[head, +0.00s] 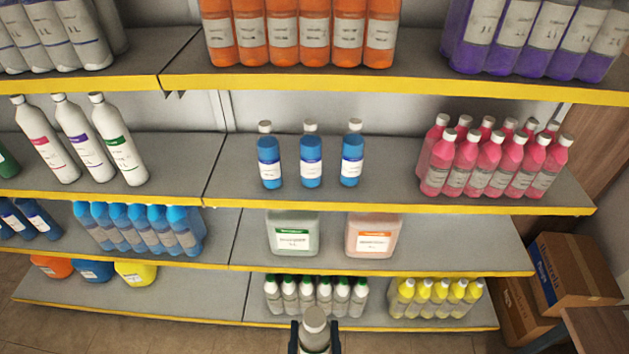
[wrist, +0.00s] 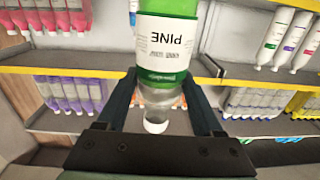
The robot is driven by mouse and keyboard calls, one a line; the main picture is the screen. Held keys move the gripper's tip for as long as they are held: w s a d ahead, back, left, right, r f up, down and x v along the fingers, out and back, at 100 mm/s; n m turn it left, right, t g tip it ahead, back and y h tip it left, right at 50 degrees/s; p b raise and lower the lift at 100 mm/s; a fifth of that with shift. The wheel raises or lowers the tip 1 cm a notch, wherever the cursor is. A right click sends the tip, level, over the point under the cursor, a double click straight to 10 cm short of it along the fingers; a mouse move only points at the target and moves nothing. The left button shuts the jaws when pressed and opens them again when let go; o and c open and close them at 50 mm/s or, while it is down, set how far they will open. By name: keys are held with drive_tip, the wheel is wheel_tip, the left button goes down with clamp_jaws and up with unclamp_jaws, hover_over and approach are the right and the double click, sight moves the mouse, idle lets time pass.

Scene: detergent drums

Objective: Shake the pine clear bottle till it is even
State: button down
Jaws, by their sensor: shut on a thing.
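The pine clear bottle (wrist: 155,45) is held in my gripper (wrist: 160,84). In the wrist view its white label reads PINE upside down, with green bands above and below. The clear greyish shoulder and the pale cap (wrist: 156,126) point down the picture, towards my palm. My two dark fingers are shut on the bottle, one at each side. In the head view the cap and shoulder (head: 315,320) show between the fingers of my gripper (head: 314,340) at the bottom edge. The rest of the bottle is cut off there. I cannot tell whether its contents are even.
Yellow-edged shelves (head: 380,88) stand in front. They hold orange bottles (head: 298,32), blue bottles (head: 311,160), pink bottles (head: 490,165), two jugs (head: 373,235) and green-capped bottles (head: 306,295). Cardboard boxes (head: 575,270) stand at the right. Bare shelf lies between the groups.

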drive_tip(key=f, duration=0.4)
drive_tip(key=shift+w+f, duration=0.2)
drive_tip(key=shift+f, duration=0.05)
wheel_tip(320, 180, up, 7)
drive_tip(key=shift+s+r, duration=0.1)
drive_tip(key=shift+r, duration=0.1)
wheel_tip(320, 180, down, 7)
drive_tip(key=shift+f, duration=0.15)
